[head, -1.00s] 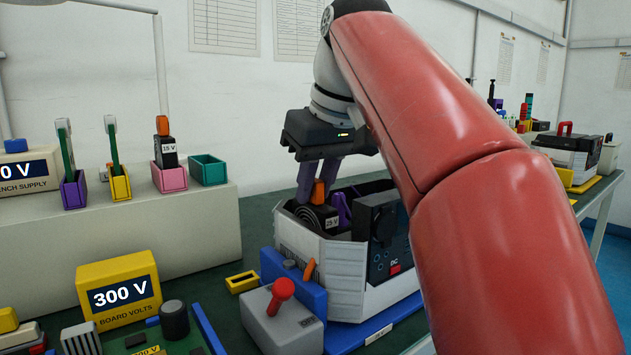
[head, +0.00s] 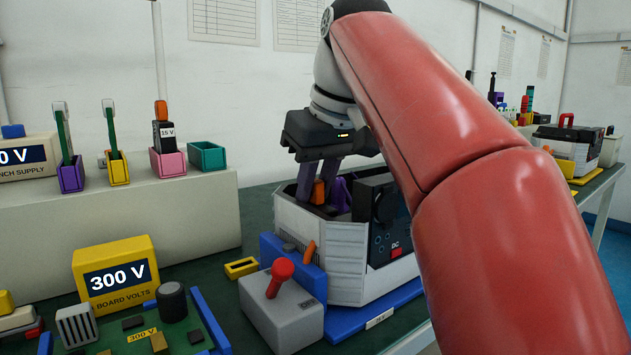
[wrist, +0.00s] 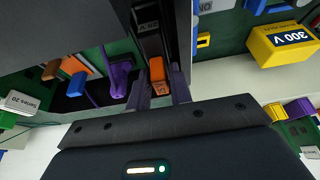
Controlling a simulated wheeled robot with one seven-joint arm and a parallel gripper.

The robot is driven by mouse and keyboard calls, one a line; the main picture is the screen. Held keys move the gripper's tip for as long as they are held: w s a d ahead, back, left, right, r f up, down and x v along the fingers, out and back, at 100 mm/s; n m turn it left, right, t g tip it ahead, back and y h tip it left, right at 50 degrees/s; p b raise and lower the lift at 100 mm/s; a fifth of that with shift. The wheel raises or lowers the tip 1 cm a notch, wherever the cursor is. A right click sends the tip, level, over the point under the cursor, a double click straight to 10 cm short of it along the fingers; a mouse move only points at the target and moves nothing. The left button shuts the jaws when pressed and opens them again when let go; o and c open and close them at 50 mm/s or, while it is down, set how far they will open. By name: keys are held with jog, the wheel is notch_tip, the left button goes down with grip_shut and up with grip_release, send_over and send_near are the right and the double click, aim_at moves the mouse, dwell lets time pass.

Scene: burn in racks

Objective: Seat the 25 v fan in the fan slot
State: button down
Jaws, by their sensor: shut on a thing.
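The 25 V fan (head: 318,193) shows only its orange grip now; its dark body is down inside the pale grey housing (head: 315,235). My gripper (head: 317,186) is shut on that orange grip, with its purple fingers reaching below the housing's rim. In the wrist view the fan's orange grip (wrist: 157,70) sits between the two fingers of my gripper (wrist: 160,88). The fan slot is hidden inside the housing, so I cannot tell whether the fan is fully seated.
A purple part (head: 342,194) stands close to the right of my fingers inside the housing. A grey box with a red lever (head: 281,273) stands in front. A 15 V part (head: 163,130) stands in a pink holder (head: 168,163) at the left.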

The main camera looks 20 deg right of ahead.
jog(key=shift+f+b, duration=0.4)
jog(key=shift+f, duration=0.2)
jog(key=c, duration=1.2)
grip_release()
jog(key=shift+r, duration=0.1)
jog(key=shift+r, duration=0.2)
jog(key=p+v, duration=0.3)
jog(key=v, duration=0.4)
jog(key=shift+s+d+r+p, duration=0.1)
jog(key=shift+d+r+p, duration=0.1)
jog(key=shift+p, duration=0.1)
